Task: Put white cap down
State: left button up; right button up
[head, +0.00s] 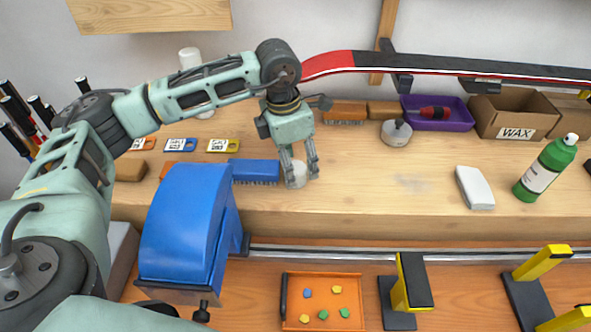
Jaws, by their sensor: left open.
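The white cap (297,179) is a small pale round piece at the front part of the wooden bench top (400,206). My left gripper (299,172) points down over it with its fingers apart, one on each side of the cap. The fingers partly hide the cap, and I cannot tell whether they touch it. The cap appears to rest on the bench top. My right gripper is not in view.
A blue brush (254,171) lies just left of the cap. A green bottle (546,168), white block (474,187), purple tray (437,113) and wax box (514,114) stand right. A ski (450,65) spans the back. Bench space right of the cap is clear.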

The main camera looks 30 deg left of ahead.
pick_arm(q)
jog(key=r, duration=0.2)
jog(key=r+b, duration=0.1)
jog(key=r, duration=0.5)
jog(key=shift+s+a, duration=0.3)
jog(key=shift+s+r, duration=0.1)
jog(key=shift+r, duration=0.4)
